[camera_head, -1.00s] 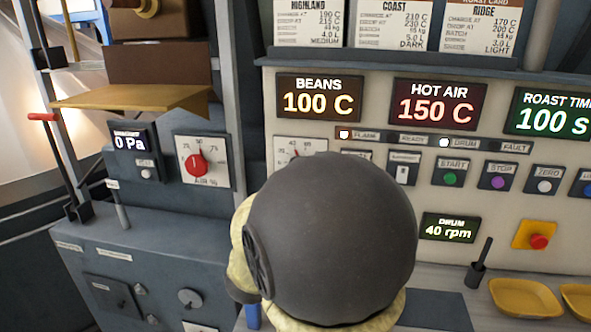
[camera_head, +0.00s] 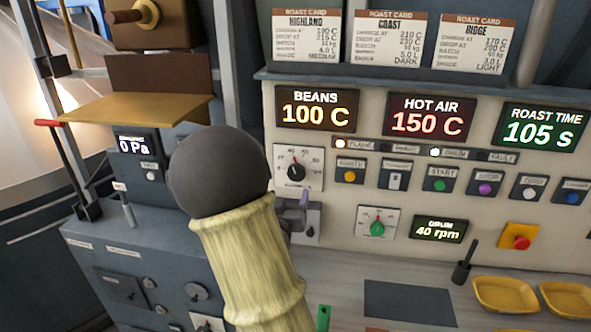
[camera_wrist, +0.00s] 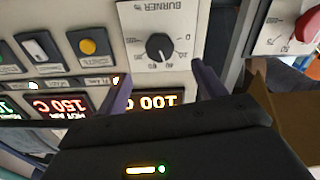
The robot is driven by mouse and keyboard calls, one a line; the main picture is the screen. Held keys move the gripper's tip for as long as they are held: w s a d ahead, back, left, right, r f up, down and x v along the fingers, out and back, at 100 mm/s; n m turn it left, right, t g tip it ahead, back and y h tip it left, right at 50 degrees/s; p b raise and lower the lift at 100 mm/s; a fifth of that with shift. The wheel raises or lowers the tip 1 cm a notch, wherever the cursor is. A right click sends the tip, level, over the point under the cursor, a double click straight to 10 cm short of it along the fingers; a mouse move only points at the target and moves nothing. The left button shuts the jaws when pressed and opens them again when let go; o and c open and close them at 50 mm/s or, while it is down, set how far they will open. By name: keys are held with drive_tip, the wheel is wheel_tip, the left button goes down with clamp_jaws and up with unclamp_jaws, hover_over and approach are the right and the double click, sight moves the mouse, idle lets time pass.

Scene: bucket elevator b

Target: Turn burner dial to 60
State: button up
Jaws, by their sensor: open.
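The burner dial (camera_head: 297,171) is a black round knob on a white scale plate on the roaster panel. It shows upside down in the wrist view (camera_wrist: 160,46), labelled BURNER %. Its pointer is toward the upper part of the scale in the head view; I cannot read the exact value. My gripper (camera_wrist: 163,70) is open, its two purple-grey fingers on either side of the dial's line, with nothing between them. The fingertips look just short of the knob; contact cannot be told. In the head view my arm hides most of the gripper.
Readouts for beans (camera_head: 316,108), hot air (camera_head: 430,116) and roast time (camera_head: 543,127) sit above a row of buttons. A green-knobbed dial (camera_head: 377,223) is below right of the burner dial. A brown tray (camera_head: 135,107) juts out at left. Yellow bowls (camera_head: 505,294) stand at lower right.

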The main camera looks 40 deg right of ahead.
sight(296, 176)
drive_tip(key=p+x, duration=0.2)
drive_tip(key=x, duration=0.8)
drive_tip(key=shift+w+d+p, duration=0.1)
drive_tip(key=shift+d+p, duration=0.15)
drive_tip(key=shift+p, duration=0.15)
drive_tip(key=c, duration=0.9)
drive_tip(key=shift+c, duration=0.2)
